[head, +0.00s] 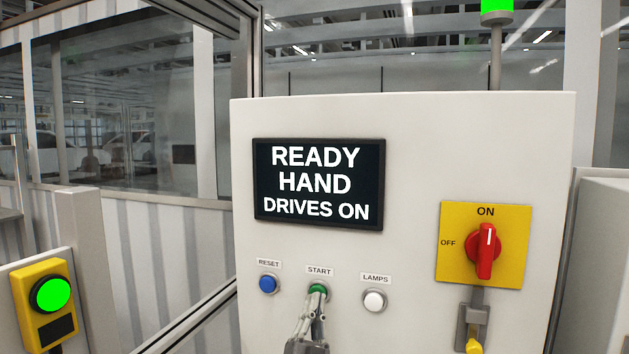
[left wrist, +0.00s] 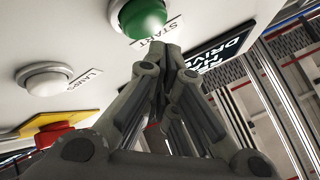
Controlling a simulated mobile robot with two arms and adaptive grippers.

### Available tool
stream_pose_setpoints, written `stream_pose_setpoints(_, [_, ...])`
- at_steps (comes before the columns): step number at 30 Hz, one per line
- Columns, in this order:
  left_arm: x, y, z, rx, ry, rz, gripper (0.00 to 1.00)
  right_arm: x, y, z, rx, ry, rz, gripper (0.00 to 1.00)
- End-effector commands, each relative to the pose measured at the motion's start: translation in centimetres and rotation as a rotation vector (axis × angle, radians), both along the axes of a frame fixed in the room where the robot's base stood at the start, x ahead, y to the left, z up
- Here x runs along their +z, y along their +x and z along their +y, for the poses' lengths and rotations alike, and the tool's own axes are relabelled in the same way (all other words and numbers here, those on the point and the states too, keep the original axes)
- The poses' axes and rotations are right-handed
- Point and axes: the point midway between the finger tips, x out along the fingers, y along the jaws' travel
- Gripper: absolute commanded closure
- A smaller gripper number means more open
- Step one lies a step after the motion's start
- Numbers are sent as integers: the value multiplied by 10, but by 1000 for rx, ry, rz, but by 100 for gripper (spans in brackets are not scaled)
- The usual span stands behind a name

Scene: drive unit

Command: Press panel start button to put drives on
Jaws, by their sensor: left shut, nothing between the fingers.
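The green START button (head: 318,290) is on the light grey panel (head: 420,140), under a START label. It also shows at the top of the left wrist view (left wrist: 140,17). My left gripper (head: 315,299) is shut and empty, its fingertips at the lower part of the button in the head view. In the left wrist view its tips (left wrist: 171,50) lie close beside the button; I cannot tell whether they touch. The display (head: 319,184) reads READY HAND DRIVES ON. My right gripper is not in view.
A blue RESET button (head: 268,283) is left of START, and a white LAMPS button (head: 374,300) is right of it. A red rotary switch (head: 486,252) points to ON. A yellow box with a lit green button (head: 51,294) stands at the left.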

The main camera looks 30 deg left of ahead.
Motion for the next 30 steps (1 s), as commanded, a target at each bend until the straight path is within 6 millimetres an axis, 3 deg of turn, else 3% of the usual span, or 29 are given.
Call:
stream_pose_setpoints(10, [0,-5,-1,0,0,1,100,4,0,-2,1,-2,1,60])
stream_pose_setpoints(24, [1,-50,-12,0,0,1,100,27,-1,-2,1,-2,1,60])
stream_pose_setpoints(30, [0,-59,-14,-1,-1,0,100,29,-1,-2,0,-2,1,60])
